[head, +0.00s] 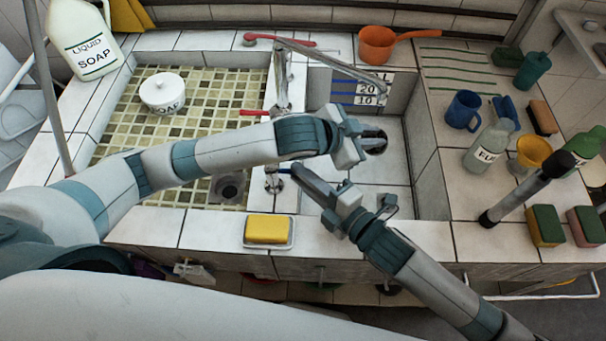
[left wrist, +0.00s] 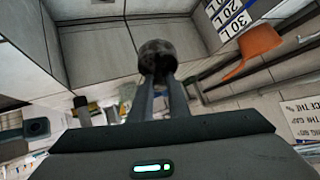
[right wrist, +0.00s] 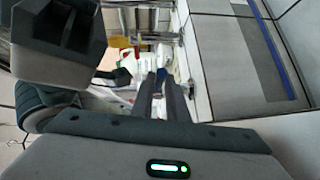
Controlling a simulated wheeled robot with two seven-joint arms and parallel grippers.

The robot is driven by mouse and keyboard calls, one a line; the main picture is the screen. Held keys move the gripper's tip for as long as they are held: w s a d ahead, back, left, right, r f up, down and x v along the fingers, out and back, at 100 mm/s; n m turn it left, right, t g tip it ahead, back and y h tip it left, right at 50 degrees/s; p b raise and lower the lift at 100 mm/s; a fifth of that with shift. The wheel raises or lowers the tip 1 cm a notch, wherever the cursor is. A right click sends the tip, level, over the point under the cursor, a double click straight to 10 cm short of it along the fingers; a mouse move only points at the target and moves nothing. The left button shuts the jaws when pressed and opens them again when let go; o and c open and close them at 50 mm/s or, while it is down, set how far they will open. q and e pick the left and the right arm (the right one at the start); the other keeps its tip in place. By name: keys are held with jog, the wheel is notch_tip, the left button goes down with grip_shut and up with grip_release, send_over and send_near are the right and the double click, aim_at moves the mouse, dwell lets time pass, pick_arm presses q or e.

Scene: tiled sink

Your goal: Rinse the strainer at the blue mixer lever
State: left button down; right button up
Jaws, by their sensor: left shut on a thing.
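My left gripper (head: 364,138) is shut on the dark round strainer (head: 376,142) and holds it over the right basin (head: 392,190). The strainer also shows at the fingertips in the left wrist view (left wrist: 157,56). The blue mixer lever (head: 284,171) is low on the divider between the basins. My right gripper (head: 293,169) has its fingertips close beside this lever. Its fingers (right wrist: 162,78) look shut together in the right wrist view; I cannot tell whether they touch the lever. No water stream is visible.
A long metal spout (head: 325,57) reaches over the right basin's back. A red lever (head: 254,112) juts over the left tiled basin, which holds a soap pot (head: 162,93). A yellow sponge (head: 268,229) lies on the front ledge. Cups and bottles crowd the right counter (head: 455,200).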

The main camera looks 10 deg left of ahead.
grip_shut()
jog(key=shift+s, duration=0.15)
jog(key=shift+s+a+m+t+h, duration=0.1)
jog(key=shift+s+m+t+h, duration=0.4)
jog(key=shift+m+t+h, duration=0.35)
jog(key=shift+s+a+m+t+h, duration=0.1)
jog(key=shift+s+m+t+h, duration=0.35)
jog(key=shift+m+t+h, duration=0.4)
jog(key=o, duration=0.6)
grip_release()
jog(key=shift+c, duration=0.2)
jog(key=shift+d, duration=0.1)
jog(key=v, duration=1.1)
jog(key=shift+s+d, duration=0.2)
jog(key=shift+s, duration=0.2)
